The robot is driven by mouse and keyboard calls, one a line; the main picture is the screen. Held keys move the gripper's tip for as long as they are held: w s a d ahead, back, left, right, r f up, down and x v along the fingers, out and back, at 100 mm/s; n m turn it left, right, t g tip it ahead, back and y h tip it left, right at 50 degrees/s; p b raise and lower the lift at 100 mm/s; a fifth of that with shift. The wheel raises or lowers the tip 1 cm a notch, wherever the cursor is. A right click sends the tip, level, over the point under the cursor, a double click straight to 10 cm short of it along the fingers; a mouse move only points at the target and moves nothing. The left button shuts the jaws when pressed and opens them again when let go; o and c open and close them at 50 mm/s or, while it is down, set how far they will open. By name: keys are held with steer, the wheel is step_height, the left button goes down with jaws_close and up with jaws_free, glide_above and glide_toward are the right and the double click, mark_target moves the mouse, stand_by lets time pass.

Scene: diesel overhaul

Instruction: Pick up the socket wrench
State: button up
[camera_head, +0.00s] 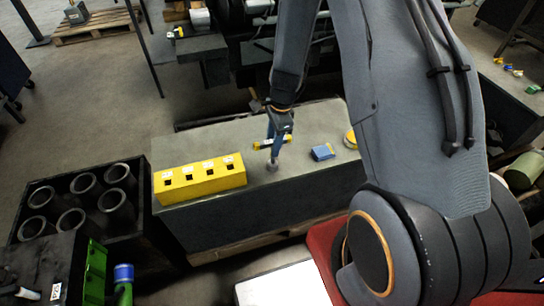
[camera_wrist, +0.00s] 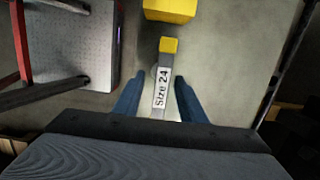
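The socket wrench (camera_head: 261,146) stands on the grey bench, with a crosswise handle that has a yellow end and a pale label. A grey round foot (camera_head: 272,165) shows below the handle. In the wrist view the handle (camera_wrist: 161,80) reads "Size 24" and lies between my blue fingers. My gripper (camera_head: 276,150) points down at the wrench. In the wrist view my gripper (camera_wrist: 157,92) is open, with a gap showing on both sides of the handle. Part of the handle is hidden behind the fingers in the head view.
A yellow block with several square holes (camera_head: 200,180) lies left of the wrench on the bench (camera_head: 225,145). A small blue block (camera_head: 322,152) and a yellow round thing (camera_head: 351,139) lie to its right. A black crate of cylinders (camera_head: 140,216) stands left of the bench.

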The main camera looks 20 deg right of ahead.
mark_target(271, 163)
steer(key=shift+w+a+f+p, duration=0.1)
steer(key=shift+a+f+p, duration=0.1)
steer(key=shift+f, duration=0.7)
steer(key=shift+a+f+p, duration=0.1)
steer(key=shift+f+p, duration=0.05)
steer(key=shift+f, duration=0.7)
jaws_close()
